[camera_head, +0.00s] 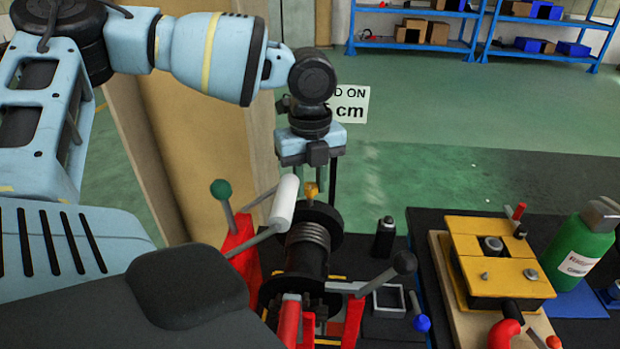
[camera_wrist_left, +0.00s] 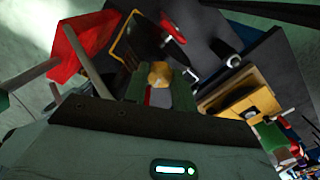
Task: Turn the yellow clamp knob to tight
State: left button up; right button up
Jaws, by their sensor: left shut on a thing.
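The yellow clamp knob (camera_head: 311,190) is small and sits at the top of the black winch drum (camera_head: 308,255). My left gripper (camera_head: 313,181) points down from above and is shut on the knob, with its fingers partly hiding it. In the left wrist view the yellow knob (camera_wrist_left: 160,72) shows between the fingers, beyond the dark gripper edge. The knob's turn angle and any marking for tight cannot be made out. My right gripper is not in view.
A white-handled lever (camera_head: 284,203) stands close left of the knob, with a green-ball lever (camera_head: 221,190) on a red stand beyond. A black-ball lever (camera_head: 404,262) sticks out right. A yellow-topped fixture (camera_head: 500,270) and green bottle (camera_head: 582,247) stand further right.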

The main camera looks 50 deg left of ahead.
aim_at(310, 186)
pick_arm(q)
jog(key=shift+m, duration=0.5)
jog(key=o, duration=1)
jog(key=shift+r, duration=3.9)
